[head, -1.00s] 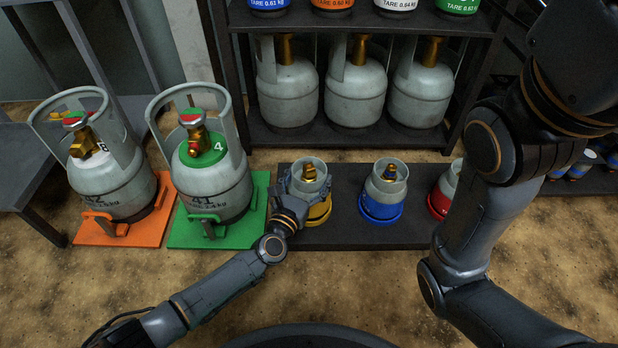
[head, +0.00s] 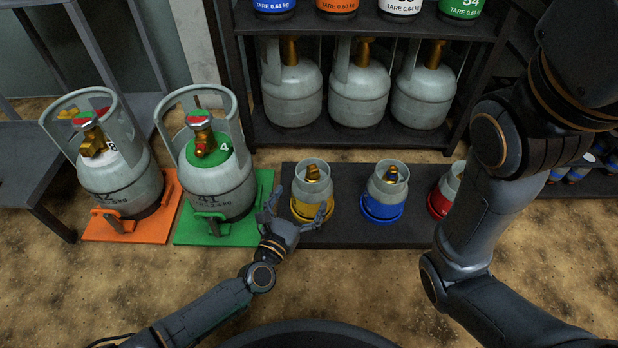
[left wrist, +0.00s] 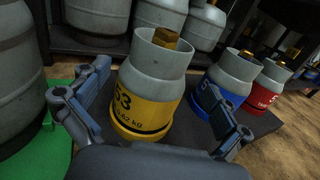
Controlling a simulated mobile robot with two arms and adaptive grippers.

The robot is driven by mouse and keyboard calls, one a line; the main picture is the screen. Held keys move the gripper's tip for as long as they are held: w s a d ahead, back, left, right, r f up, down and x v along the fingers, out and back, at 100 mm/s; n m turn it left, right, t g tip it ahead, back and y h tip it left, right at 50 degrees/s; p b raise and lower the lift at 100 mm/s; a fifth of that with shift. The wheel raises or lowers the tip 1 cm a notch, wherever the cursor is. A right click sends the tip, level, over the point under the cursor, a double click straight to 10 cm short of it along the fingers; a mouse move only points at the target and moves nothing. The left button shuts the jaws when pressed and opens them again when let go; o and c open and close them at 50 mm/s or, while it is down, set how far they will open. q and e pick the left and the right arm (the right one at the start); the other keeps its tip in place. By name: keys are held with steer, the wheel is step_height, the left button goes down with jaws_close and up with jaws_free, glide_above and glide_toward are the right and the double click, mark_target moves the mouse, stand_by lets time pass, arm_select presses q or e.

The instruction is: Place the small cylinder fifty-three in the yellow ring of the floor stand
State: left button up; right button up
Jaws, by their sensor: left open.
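The small cylinder fifty-three, grey on top with a yellow band, stands upright at the yellow place of the dark floor stand (head: 341,231). The cylinder (head: 312,186) shows a brass valve inside its collar, and its printed 53 shows in the left wrist view (left wrist: 150,85). My left gripper (head: 299,212) is open just in front of the cylinder. In the left wrist view its fingers (left wrist: 152,118) are spread to either side, apart from the cylinder. My right gripper is out of view.
A blue-banded cylinder (head: 386,186) and a red one (head: 446,187) stand further right on the stand. Large cylinders stand on a green plate (head: 264,203) and an orange plate (head: 100,228) at left. A shelf rack (head: 360,139) rises behind.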

arm_select(q)
steer(key=p+v, duration=0.1)
steer(key=v, duration=0.4)
